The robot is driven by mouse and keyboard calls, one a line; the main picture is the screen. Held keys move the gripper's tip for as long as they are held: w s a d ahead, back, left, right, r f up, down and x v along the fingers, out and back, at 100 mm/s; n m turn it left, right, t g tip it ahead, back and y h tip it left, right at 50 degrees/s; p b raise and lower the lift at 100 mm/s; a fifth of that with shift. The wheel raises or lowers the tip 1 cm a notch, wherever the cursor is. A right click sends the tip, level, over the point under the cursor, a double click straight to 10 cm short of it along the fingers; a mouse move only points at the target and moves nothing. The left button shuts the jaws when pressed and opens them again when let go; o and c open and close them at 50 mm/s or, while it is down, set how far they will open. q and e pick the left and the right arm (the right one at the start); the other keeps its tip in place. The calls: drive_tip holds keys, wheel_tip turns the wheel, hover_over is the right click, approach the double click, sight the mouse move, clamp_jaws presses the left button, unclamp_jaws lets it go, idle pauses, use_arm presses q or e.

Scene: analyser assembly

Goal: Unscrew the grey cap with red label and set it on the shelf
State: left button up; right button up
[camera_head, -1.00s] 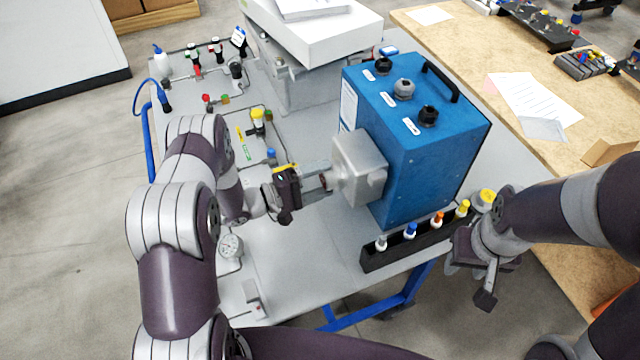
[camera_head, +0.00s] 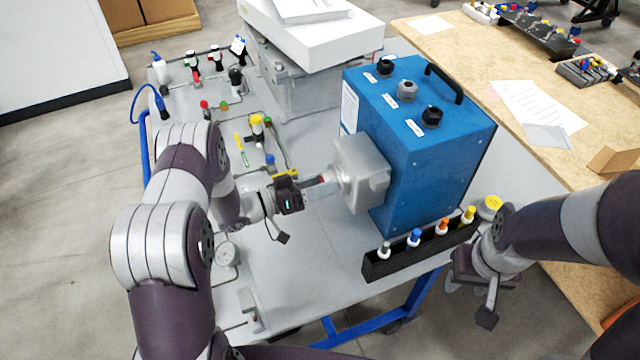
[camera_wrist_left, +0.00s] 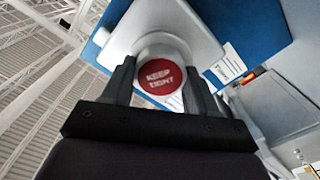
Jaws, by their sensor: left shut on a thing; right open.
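The grey cap with the red label (camera_wrist_left: 160,77) faces my left wrist camera; its label reads "KEEP TIGHT". It sits at the end of the light grey housing (camera_head: 362,172) on the left side of the blue analyser box (camera_head: 430,150). My left gripper (camera_head: 322,183) is shut on the cap, with one finger on each side of it in the left wrist view (camera_wrist_left: 160,85). In the head view the fingers mostly hide the cap. My right gripper (camera_head: 484,288) is open and empty at the table's front right. I cannot tell which surface is the shelf.
A black rack (camera_head: 378,267) with several coloured-top vials stands in front of the blue box. A pressure gauge (camera_head: 227,253), tubing and small valves are on the grey table's left part. A white box (camera_head: 310,38) lies behind. A wooden bench (camera_head: 440,50) runs along the right.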

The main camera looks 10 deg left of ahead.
use_arm(q)
drive_tip(key=n+p, duration=0.6)
drive_tip(key=n, duration=1.7)
drive_tip(key=o, duration=0.7)
drive_tip(key=shift+f+n, duration=0.1)
drive_tip(key=shift+n, duration=0.2)
drive_tip(key=shift+c, duration=0.2)
drive_tip(key=shift+a, duration=0.1)
drive_tip(key=c, duration=0.4)
drive_tip(key=shift+s+a, duration=0.15)
drive_tip(key=shift+a, duration=0.05)
drive_tip(key=shift+s+a, duration=0.25)
drive_tip(key=shift+a, duration=0.2)
drive_tip(key=shift+s+a, duration=0.15)
drive_tip(key=shift+a, duration=0.05)
